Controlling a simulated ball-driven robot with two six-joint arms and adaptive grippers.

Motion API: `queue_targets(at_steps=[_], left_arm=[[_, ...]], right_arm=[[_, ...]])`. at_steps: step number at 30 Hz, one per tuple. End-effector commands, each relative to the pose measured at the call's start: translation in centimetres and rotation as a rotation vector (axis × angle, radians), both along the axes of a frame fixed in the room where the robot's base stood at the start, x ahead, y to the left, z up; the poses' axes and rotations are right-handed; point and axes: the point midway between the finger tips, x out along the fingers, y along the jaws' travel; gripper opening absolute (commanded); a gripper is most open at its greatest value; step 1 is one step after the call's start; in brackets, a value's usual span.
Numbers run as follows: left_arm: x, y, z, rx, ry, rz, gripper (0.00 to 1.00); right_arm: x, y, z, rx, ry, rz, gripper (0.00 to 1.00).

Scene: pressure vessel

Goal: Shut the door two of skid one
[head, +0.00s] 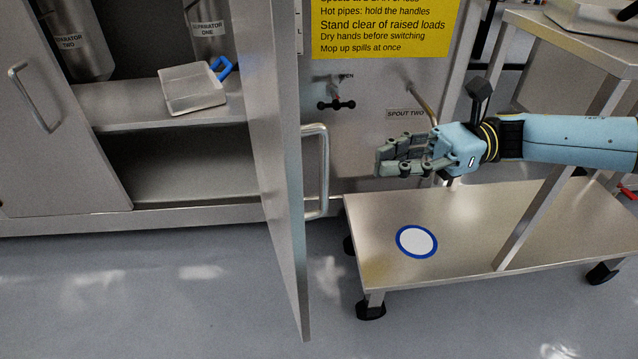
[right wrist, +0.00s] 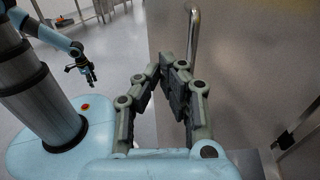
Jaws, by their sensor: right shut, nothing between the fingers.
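The open cabinet door (head: 278,130) stands swung out toward me, seen nearly edge-on; I take it for door two, though no door label is readable. Its bar handle (head: 322,172) faces right. In the right wrist view the door's face (right wrist: 240,70) and handle (right wrist: 193,36) show beyond the fingers. My right gripper (head: 385,163) is shut and empty, right of the handle and apart from it; it also shows in the right wrist view (right wrist: 176,68). My left gripper (right wrist: 86,72) is small in the right wrist view, away from the door; its jaws are unclear.
The cabinet's other door (head: 50,130) is at the left. Inside are separators and a metal scoop (head: 193,88) with a blue handle on the shelf (head: 130,97). A wheeled cart (head: 480,250) stands right of the open door. Floor in front is clear.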

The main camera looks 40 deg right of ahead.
Motion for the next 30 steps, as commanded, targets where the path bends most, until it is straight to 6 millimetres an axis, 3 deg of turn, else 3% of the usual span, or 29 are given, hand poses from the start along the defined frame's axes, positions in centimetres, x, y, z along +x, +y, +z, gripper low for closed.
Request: queue_targets(at_steps=[9, 15, 30], left_arm=[[3.2, -1.1, 3.0, -0.007, -0.010, -0.006, 0.40], [4.7, -1.6, 5.2, -0.009, -0.015, -0.010, 0.40], [5.2, -1.9, 6.3, -0.010, -0.018, -0.010, 0.40]], right_arm=[[2.2, 6.6, -0.3, 0.006, 0.000, -0.003, 0.00], [3.0, 9.2, -0.2, 0.004, 0.002, -0.004, 0.00], [3.4, 10.2, -0.1, 0.002, 0.003, -0.005, 0.00]])
